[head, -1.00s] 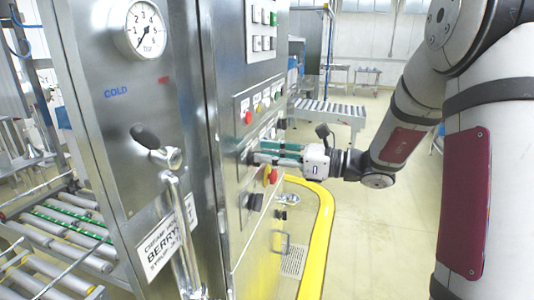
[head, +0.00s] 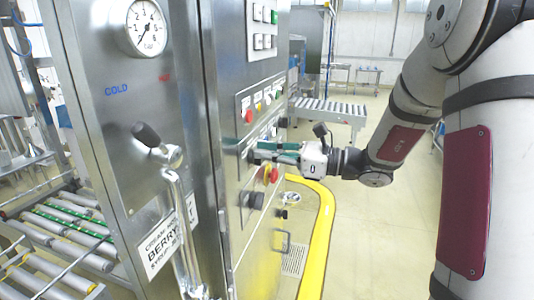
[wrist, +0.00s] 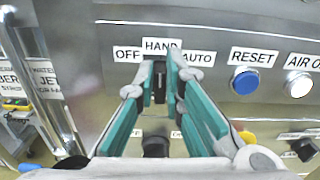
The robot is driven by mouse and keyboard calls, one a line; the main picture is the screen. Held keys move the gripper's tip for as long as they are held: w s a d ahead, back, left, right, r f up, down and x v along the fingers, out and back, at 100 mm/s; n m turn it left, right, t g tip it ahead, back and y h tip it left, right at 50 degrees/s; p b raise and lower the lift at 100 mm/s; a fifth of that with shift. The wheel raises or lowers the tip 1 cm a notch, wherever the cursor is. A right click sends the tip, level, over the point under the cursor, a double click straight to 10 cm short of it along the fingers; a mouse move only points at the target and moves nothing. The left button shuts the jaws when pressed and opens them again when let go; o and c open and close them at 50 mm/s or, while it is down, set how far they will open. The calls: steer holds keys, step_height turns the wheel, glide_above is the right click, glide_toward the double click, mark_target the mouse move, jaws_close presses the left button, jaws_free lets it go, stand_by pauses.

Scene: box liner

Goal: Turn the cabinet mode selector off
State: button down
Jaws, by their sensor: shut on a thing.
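The cabinet mode selector (wrist: 159,84) is a dark knob on the steel panel, under labels reading OFF (wrist: 127,54), HAND (wrist: 161,45) and AUTO (wrist: 198,57). Its visible part stands roughly upright, below HAND, but the fingers cover much of it. My gripper (wrist: 160,72) is shut on the selector, with one green-sided finger on each side of it. In the head view my gripper (head: 254,156) reaches the cabinet front from the right, and the selector is mostly hidden there.
A blue RESET button (wrist: 245,80) and a white AIR ON button (wrist: 299,84) sit right of the selector. A red-and-yellow knob (head: 272,174) is just below my gripper. A lever handle (head: 150,139) juts out at left.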

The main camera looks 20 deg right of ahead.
steer(key=shift+s+a+f+n+b, duration=0.15)
steer(key=shift+n+b, duration=0.6)
steer(key=shift+n, duration=0.6)
steer(key=shift+s+a+f+n+b, duration=0.1)
steer(key=shift+n+b, duration=0.65)
steer(key=shift+n, duration=0.65)
steer(key=shift+s+a+f+n+b, duration=0.15)
steer(key=shift+n+b, duration=0.6)
steer(key=shift+n, duration=0.6)
steer(key=shift+d+r, duration=0.1)
steer(key=c, duration=1.7)
jaws_free()
steer(key=shift+s+d, duration=0.1)
steer(key=v, duration=1.2)
